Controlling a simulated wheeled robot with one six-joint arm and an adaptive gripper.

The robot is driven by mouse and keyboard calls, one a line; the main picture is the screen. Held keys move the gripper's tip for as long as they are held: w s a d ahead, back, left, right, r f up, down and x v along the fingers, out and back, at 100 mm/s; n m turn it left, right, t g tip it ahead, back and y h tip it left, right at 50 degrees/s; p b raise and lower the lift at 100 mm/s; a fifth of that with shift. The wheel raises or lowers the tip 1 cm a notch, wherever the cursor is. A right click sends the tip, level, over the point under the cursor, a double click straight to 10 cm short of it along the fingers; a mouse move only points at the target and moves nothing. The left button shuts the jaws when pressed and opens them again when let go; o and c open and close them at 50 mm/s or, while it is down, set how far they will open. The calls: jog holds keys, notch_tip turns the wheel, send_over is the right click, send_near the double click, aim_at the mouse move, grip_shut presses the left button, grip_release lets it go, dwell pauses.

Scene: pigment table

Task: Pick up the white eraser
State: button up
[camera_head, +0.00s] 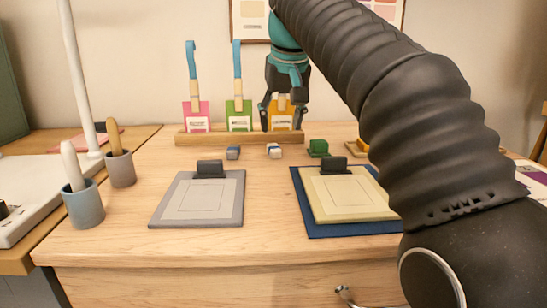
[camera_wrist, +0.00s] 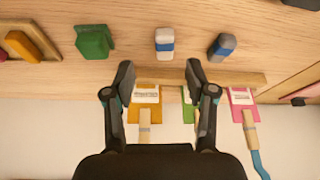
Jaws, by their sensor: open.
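The white eraser (camera_head: 274,151) has a blue band and lies on the wooden table behind the two boards. In the wrist view the white eraser (camera_wrist: 164,43) lies ahead of the fingertips, between them sideways and apart from them. My gripper (camera_head: 281,123) is open and empty, pointing down in front of the orange card and above the table. In the wrist view my gripper (camera_wrist: 158,72) shows its two fingers spread wide. A grey eraser with a blue band (camera_head: 233,152) lies left of the white one; in the wrist view the grey eraser (camera_wrist: 222,46) is on the right.
A green block (camera_head: 318,148) lies right of the white eraser. A wooden rack (camera_head: 212,138) with pink (camera_head: 196,117), green (camera_head: 239,116) and orange cards stands behind. A grey board (camera_head: 170,206) and a cream board (camera_head: 328,208) lie in front. Two cups (camera_head: 83,206) stand left.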

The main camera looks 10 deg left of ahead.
aim_at(274, 147)
jog(key=shift+a+b+x, duration=0.2)
jog(key=shift+b+x, duration=0.3)
jog(key=shift+x, duration=1.25)
jog(key=shift+a+b+x, duration=0.15)
jog(key=shift+b+x, duration=0.3)
jog(key=shift+x, duration=1.3)
jog(key=shift+r, duration=0.1)
grip_shut()
